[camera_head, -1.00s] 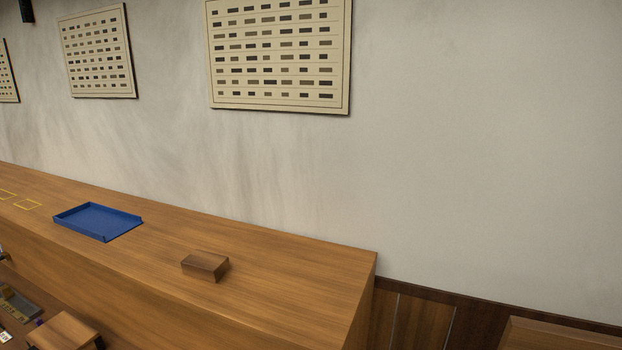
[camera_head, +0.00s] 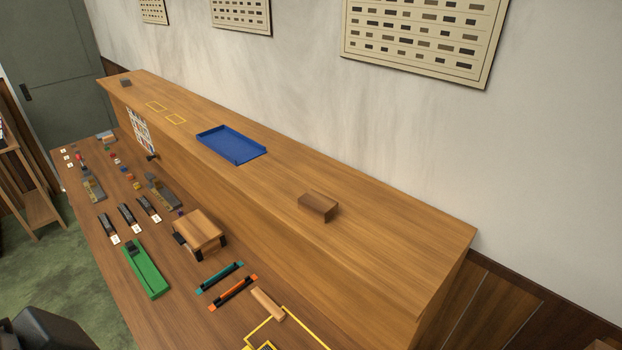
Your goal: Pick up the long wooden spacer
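A light wooden bar (camera_head: 267,304), which looks like the long wooden spacer, lies on the lower bench at the bottom centre. It lies beside a yellow outlined area (camera_head: 285,312) and to the right of an orange-and-black strip (camera_head: 233,292). A teal-and-black strip (camera_head: 220,277) lies beyond the orange one. Nothing is holding the bar. Neither of my grippers can be made out.
The raised ledge carries a blue tray (camera_head: 232,146) and a brown wooden block (camera_head: 318,206). On the bench are a wooden block on black supports (camera_head: 200,232), a green holder (camera_head: 147,270) and several small parts. A dark shape (camera_head: 45,330) fills the bottom left corner.

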